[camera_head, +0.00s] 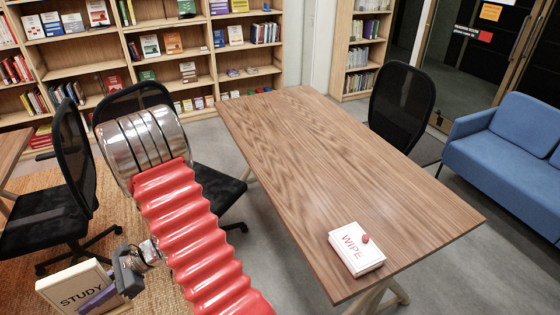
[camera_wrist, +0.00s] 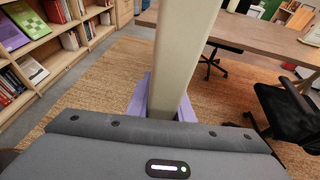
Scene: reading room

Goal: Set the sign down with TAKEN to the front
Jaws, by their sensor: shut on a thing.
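The sign (camera_head: 75,290) is a cream block with STUDY in dark letters on the face towards the head camera, at the lower left of that view. No TAKEN lettering shows in either view. My gripper (camera_head: 108,294) is shut on the sign, with a purple finger across its face. In the wrist view the sign (camera_wrist: 180,60) is a plain cream slab seen along a narrow side, between the purple fingers. The sign is held up, to the left of and apart from the wooden table (camera_head: 325,150). What is under it is hidden.
A white box marked WIPE (camera_head: 356,250) lies near the table's front corner. The rest of the tabletop is clear. Black chairs (camera_head: 65,170) stand left of the table, and another (camera_head: 400,105) is behind it. A blue sofa (camera_head: 510,150) is on the right. Bookshelves (camera_head: 160,45) line the back.

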